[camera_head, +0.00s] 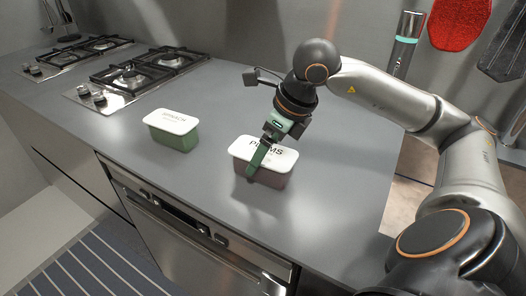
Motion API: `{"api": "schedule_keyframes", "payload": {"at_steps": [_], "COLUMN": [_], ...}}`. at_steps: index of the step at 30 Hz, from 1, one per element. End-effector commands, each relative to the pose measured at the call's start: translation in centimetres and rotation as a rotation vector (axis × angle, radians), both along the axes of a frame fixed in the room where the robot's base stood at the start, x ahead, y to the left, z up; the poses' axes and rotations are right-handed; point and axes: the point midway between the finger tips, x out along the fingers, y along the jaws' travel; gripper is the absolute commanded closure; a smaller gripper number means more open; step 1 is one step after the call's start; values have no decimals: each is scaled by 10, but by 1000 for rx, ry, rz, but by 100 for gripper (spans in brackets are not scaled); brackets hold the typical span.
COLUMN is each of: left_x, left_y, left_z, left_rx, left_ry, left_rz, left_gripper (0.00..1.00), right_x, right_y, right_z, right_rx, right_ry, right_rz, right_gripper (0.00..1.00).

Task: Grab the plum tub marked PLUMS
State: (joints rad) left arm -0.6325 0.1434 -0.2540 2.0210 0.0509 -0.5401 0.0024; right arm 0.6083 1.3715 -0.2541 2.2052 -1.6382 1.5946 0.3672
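The plum tub (278,178) stands upright on the grey counter, with a white lid lettered PLUMS, partly covered by my gripper. My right gripper (262,158) comes in from the right and points down over this tub. One green finger shows across the lid and the tub's near side. The other finger is hidden, so I cannot tell whether the gripper is open or closed on the tub. My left gripper is not in view.
A green tub (174,138) with a white lid, apparently lettered SPINACH, stands to the left. Gas hobs (130,78) lie farther left. An oven (190,235) is below the counter edge. A red mitt (459,22) hangs on the wall. The counter right of the plum tub is clear.

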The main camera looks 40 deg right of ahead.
Motion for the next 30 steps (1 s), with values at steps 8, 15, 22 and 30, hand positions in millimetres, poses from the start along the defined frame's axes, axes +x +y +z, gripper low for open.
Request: {"api": "schedule_keyframes", "payload": {"at_steps": [8,15,22,30], "left_x": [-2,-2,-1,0], "left_y": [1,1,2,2], "left_z": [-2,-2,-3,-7], "left_rx": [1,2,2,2], "left_ry": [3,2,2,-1], "left_rz": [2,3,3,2], "left_gripper": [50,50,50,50], "right_x": [14,15,15,15], "right_y": [7,7,7,7], "right_z": [-34,-35,-36,-39], "right_rx": [2,1,1,1], "right_ry": [3,1,1,1], "right_rz": [1,0,0,0], "right_gripper": [0,0,0,0]}}
